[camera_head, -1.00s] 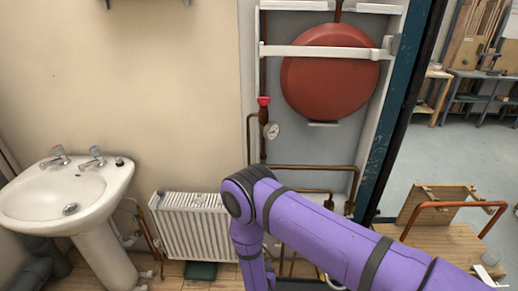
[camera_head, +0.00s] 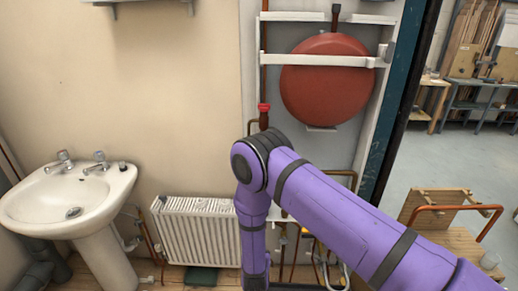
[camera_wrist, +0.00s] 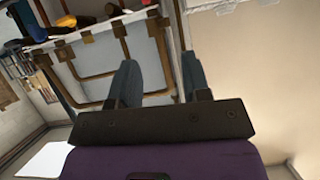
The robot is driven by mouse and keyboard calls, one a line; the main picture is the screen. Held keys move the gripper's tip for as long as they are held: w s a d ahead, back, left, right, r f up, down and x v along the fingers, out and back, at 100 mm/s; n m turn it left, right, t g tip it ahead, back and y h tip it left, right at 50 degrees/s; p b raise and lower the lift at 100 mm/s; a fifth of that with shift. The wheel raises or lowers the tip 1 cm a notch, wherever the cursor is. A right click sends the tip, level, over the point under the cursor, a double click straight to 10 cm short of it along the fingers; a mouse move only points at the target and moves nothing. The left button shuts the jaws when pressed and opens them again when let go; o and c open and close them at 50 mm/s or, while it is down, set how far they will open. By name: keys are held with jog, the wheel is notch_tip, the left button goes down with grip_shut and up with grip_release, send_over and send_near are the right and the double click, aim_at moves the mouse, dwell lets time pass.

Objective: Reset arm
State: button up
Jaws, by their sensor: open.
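My purple arm (camera_head: 330,205) crosses the head view from the lower right, bends at an elbow in the middle and drops toward the bottom edge. My gripper is outside the head view. In the wrist view my gripper (camera_wrist: 160,85) shows two blue-grey fingers standing apart, with nothing held between them. Behind the fingers are copper pipes (camera_wrist: 97,75) on a pale panel and a bare beige wall.
A white sink (camera_head: 70,198) on a pedestal stands at left, beside a white radiator (camera_head: 198,230). A round red tank (camera_head: 328,85) hangs behind my arm. A wooden stand with a copper pipe (camera_head: 460,209) is at right. Grey floor lies open beyond it.

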jog(key=w+d+r+g+y, duration=0.1)
jog(key=w+d+r, duration=0.15)
jog(key=r, duration=0.85)
jog(key=w+d+r+g+y, duration=0.1)
jog(key=w+r, duration=0.2)
jog(key=r, duration=0.9)
jog(key=w+d+r+g, duration=0.1)
jog(key=w+d+r, duration=0.1)
jog(key=r, duration=0.9)
jog(key=s+d+r+g, duration=0.1)
jog(key=s+d+r, duration=0.4)
jog(key=r, duration=0.4)
jog(key=s+d+r+g, duration=0.1)
jog(key=s+d+r, duration=0.3)
jog(key=d+r, duration=0.3)
jog(key=s+d+r, duration=0.3)
jog(key=s+d, duration=0.1)
jog(key=s, duration=0.5)
jog(key=s+d+r+g+h, duration=0.1)
jog(key=s+d+r, duration=0.3)
jog(key=s, duration=0.6)
jog(key=s+d+r+n+g+h, duration=0.1)
jog(key=s+d+r, duration=0.2)
jog(key=s+d, duration=0.3)
jog(key=s, duration=0.3)
jog(key=shift+s+r, duration=0.25)
jog(key=shift+s, duration=0.1)
